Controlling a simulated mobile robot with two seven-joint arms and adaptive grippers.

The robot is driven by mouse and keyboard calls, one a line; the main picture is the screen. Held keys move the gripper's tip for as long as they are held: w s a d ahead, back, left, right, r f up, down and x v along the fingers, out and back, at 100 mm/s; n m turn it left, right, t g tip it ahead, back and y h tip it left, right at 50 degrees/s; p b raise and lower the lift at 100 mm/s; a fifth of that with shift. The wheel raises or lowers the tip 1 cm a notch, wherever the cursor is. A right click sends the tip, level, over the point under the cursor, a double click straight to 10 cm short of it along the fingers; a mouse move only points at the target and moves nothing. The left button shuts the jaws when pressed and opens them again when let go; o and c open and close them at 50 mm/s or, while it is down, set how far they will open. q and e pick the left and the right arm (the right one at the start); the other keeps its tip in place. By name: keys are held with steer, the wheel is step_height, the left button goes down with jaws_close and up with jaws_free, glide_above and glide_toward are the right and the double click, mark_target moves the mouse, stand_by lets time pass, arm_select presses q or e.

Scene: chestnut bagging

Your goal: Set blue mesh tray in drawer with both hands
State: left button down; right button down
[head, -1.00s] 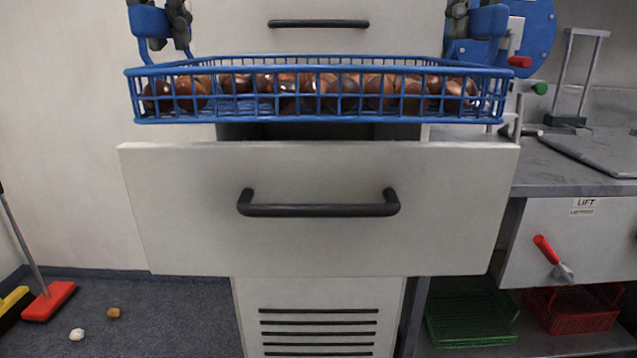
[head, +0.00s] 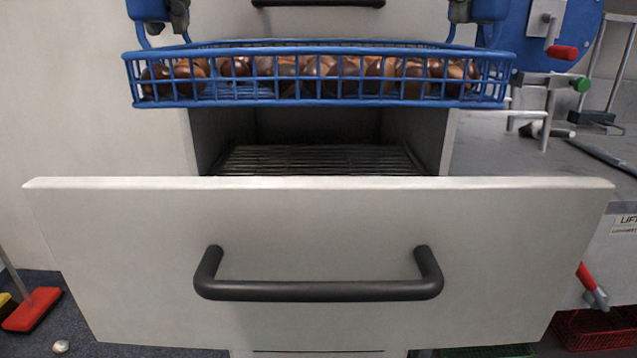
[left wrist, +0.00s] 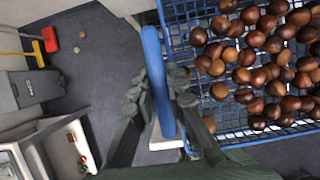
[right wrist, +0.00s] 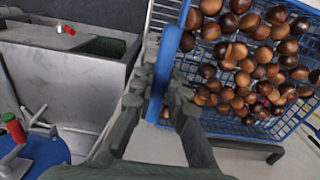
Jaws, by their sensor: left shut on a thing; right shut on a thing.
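The blue mesh tray (head: 320,100) holds many brown chestnuts and hangs level above the open drawer (head: 320,250). Its front rim lies above and behind the drawer's front panel, apart from it. My left gripper (head: 160,12) is shut on the tray's left handle; in the left wrist view the fingers (left wrist: 160,85) clamp the blue bar. My right gripper (head: 475,10) is shut on the right handle; the right wrist view shows its fingers (right wrist: 160,85) around the bar. The drawer's dark slatted floor (head: 315,160) shows below the tray and looks empty where visible.
A grey worktop (head: 580,160) with a blue round machine (head: 550,35) stands at the right. Another drawer handle (head: 318,3) is above, behind the tray. A red broom (head: 32,310) is at the lower left. Red (head: 595,330) and green crates (head: 490,351) sit low at the right.

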arm_select(q)
steer(key=shift+s+r, duration=0.1)
steer(key=shift+s, duration=0.05)
arm_select(e)
steer(key=shift+s+r, duration=0.1)
steer(key=shift+s, duration=0.05)
